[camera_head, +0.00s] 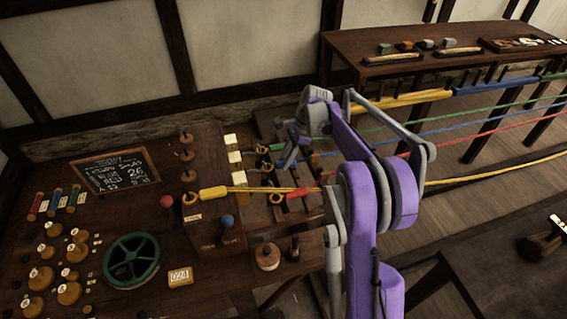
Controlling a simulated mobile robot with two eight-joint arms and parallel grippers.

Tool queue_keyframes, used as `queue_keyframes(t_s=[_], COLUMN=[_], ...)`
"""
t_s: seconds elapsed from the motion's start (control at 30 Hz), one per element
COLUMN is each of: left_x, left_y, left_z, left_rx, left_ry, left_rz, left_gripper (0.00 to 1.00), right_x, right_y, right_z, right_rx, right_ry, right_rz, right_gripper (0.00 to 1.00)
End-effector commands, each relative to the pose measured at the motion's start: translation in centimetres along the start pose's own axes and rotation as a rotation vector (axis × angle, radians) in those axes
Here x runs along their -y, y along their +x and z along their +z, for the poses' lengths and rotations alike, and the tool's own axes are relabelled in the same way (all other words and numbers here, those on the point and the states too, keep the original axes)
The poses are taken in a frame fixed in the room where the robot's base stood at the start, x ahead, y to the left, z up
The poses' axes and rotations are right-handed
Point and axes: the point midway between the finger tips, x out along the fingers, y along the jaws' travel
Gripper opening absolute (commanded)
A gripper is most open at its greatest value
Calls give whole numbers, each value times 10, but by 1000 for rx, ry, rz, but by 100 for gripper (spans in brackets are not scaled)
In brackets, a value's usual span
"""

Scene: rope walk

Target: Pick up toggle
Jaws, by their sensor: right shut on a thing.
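My right gripper (288,158) reaches down beside the wooden hook rack, at the end of my purple and grey arm. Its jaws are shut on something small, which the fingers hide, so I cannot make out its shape. No toggle shows clearly apart from the gripper. A wooden hook (262,149) with a short green piece is just left of the fingers. My left gripper is not in view.
The bench on the left holds a green wheel (131,259), a chalkboard (115,172), spools (69,293) and a round wooden knob (267,257). Coloured ropes (480,115) stretch to the right. A shelf table (440,40) stands behind.

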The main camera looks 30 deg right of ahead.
Motion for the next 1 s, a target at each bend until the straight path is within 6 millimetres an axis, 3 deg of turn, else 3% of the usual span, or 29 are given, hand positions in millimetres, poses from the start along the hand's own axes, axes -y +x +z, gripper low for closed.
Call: queue_keyframes(t_s=[0.17,0.6,1.0], left_x=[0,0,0], left_y=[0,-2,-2], left_z=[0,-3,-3], left_rx=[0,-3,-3], left_ry=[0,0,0], left_rz=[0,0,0], left_gripper=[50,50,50], right_x=[0,0,0], right_y=[-8,-82,-93], right_z=[3,34,38], right_rx=[0,0,0], right_ry=[0,0,0], right_rz=[0,0,0], right_gripper=[0,0,0])
